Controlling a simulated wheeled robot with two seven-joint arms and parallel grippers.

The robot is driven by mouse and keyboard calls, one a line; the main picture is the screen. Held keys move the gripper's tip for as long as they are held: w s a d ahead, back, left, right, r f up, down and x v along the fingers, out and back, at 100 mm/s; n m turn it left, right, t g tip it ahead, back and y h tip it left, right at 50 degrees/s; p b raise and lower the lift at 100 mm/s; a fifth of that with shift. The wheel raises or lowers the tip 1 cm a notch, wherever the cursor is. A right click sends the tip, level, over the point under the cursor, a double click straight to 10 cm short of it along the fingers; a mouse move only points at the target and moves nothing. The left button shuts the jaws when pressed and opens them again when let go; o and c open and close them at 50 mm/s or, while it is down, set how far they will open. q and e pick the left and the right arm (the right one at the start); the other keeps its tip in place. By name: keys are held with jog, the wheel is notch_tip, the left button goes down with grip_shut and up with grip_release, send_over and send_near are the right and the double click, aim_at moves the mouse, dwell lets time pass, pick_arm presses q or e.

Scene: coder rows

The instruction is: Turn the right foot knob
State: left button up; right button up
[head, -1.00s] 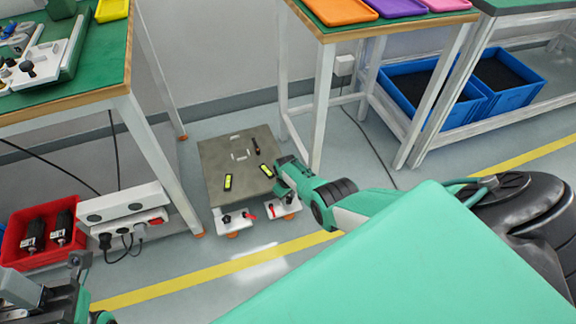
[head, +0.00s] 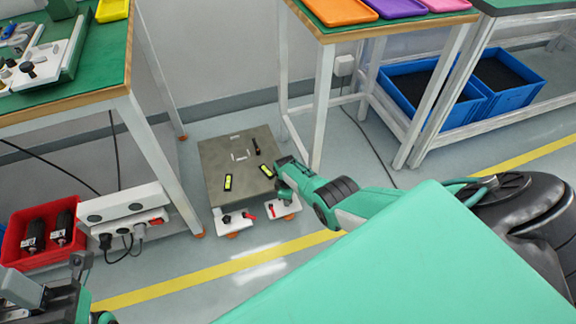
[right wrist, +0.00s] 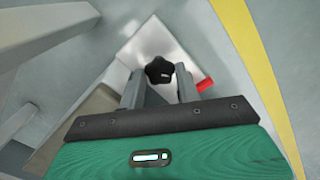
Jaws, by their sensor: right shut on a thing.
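The right foot knob (right wrist: 158,70) is a black lobed knob on a white foot plate (right wrist: 165,45), with a red lever (right wrist: 204,85) beside it. My right gripper (right wrist: 159,85) is shut on this knob, one grey finger on each side of it. In the head view my right gripper (head: 281,184) is over the right white foot (head: 285,210) of a grey platform (head: 225,172). It hides most of the knob there.
The left foot has its own black knob (head: 227,219) and red lever (head: 248,215). Table legs (head: 322,105) stand close behind and right of the platform. A red bin (head: 42,235) and a white socket box (head: 125,205) are at left. Floor in front is clear.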

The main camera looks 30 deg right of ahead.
jog(key=shift+w+a+r, duration=0.1)
jog(key=shift+w+r, duration=0.05)
jog(key=shift+w, duration=0.05)
jog(key=o, duration=0.7)
jog(key=shift+s, duration=0.1)
